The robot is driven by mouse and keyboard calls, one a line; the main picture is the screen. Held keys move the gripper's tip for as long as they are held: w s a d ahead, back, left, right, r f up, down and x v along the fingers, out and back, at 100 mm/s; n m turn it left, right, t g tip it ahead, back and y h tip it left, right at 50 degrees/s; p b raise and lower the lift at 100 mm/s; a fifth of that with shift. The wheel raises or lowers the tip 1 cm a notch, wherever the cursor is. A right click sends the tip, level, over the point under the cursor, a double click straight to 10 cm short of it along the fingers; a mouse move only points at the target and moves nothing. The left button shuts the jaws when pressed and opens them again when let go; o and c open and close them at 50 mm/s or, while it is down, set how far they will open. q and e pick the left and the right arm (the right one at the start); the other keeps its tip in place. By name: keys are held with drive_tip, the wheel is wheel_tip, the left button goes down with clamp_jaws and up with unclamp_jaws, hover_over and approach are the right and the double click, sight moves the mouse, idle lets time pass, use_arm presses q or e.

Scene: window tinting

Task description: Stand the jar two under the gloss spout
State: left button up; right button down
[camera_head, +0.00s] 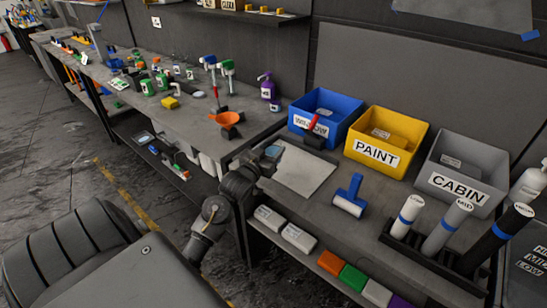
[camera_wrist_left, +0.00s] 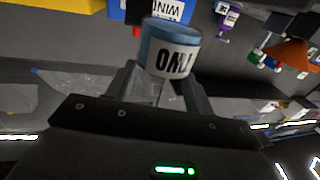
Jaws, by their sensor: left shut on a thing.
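Jar two (camera_wrist_left: 170,48) is a small jar with a blue-grey lid and a white label reading TWO, upside down in the left wrist view. My left gripper (camera_wrist_left: 163,78) is shut on it. In the head view my left gripper (camera_head: 264,160) is over the bench beside the white sheet, with a bit of the jar's blue (camera_head: 272,152) showing. Two pump spouts, one blue-topped (camera_head: 210,62) and one green-topped (camera_head: 228,68), stand on the far bench; I cannot read which is gloss. My right gripper is not in view.
An orange funnel (camera_head: 227,118) and a purple bottle (camera_head: 266,90) are on the far bench. Blue WINDOW (camera_head: 340,104), yellow PAINT (camera_head: 412,128) and grey CABIN (camera_head: 478,152) bins stand behind a blue roller (camera_head: 350,195). A white sheet (camera_head: 303,170) lies on the near bench.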

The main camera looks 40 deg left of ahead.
sight(273, 152)
use_arm(q)
drive_tip(key=shift+w+a+f, duration=0.25)
drive_tip(key=shift+w+f, duration=0.3)
drive_tip(key=shift+f, duration=0.15)
drive_tip(key=shift+w+a+f, duration=0.2)
drive_tip(key=shift+w+f, duration=0.35)
drive_tip(key=shift+f, duration=0.15)
drive_tip(key=shift+w+a+f+p, duration=0.15)
drive_tip(key=shift+f+p, duration=0.5)
drive_tip(key=shift+f, duration=1.1)
drive_tip(key=shift+f, duration=0.15)
drive_tip(key=o, duration=1)
